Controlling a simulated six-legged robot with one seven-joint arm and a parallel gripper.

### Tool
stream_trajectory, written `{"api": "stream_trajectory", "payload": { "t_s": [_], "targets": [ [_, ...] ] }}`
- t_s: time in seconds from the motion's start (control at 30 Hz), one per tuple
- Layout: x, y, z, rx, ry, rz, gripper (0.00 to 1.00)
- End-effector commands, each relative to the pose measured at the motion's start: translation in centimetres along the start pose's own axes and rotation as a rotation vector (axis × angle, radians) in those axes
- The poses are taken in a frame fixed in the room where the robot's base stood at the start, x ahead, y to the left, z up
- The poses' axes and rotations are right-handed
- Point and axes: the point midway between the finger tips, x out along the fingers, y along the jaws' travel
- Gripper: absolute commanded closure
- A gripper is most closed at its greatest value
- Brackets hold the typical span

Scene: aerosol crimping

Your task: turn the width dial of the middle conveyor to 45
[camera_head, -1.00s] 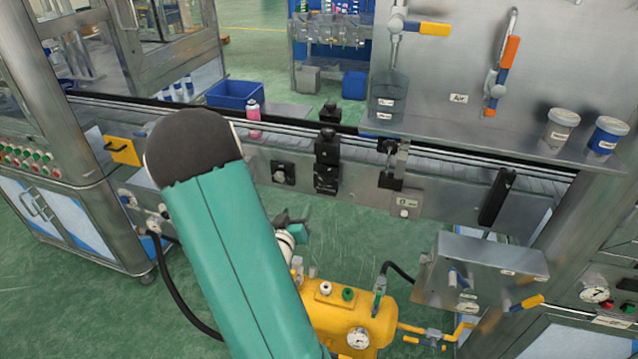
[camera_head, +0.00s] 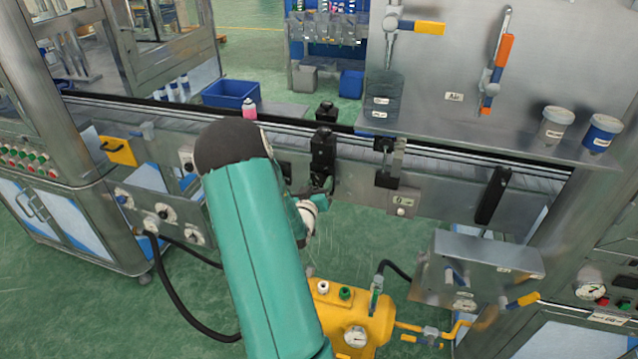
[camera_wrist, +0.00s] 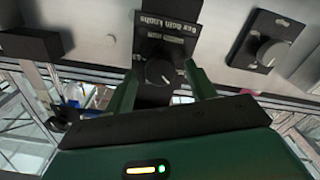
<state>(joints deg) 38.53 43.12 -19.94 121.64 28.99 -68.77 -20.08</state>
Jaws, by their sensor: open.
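My gripper (camera_wrist: 161,67) is open, with one green finger on each side of the knob. Whether the fingers touch it, and the dial's setting, I cannot tell. In the head view my gripper (camera_head: 321,188) is at the front face of the middle conveyor (camera_head: 352,187), below a black block (camera_head: 323,150). The gripper covers the dial there.
A second knob on a black plate (camera_wrist: 268,52) is to the right in the wrist view. A pink can (camera_head: 249,108) stands on the conveyor. A grey box with valves (camera_head: 485,262) is at right.

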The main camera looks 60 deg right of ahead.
Motion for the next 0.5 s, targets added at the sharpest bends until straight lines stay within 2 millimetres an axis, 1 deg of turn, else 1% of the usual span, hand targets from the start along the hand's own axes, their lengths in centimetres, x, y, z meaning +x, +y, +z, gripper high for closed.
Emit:
{"api": "stream_trajectory", "payload": {
  "t_s": [0.03, 0.13, 0.4, 0.47, 0.5],
  "targets": [
    [0.50, 0.00, 0.01, 0.000, 0.000, 0.000, 0.45],
    [1.03, 0.01, 0.02, 0.000, -0.001, 0.000, 0.45],
    [1.16, 0.01, 0.00, 0.000, -0.001, 0.000, 0.45],
    [1.15, 0.00, 0.00, 0.000, -0.001, 0.000, 0.56],
    [1.15, 0.00, 0.00, 0.000, -0.001, 0.000, 0.64]
  ]
}}
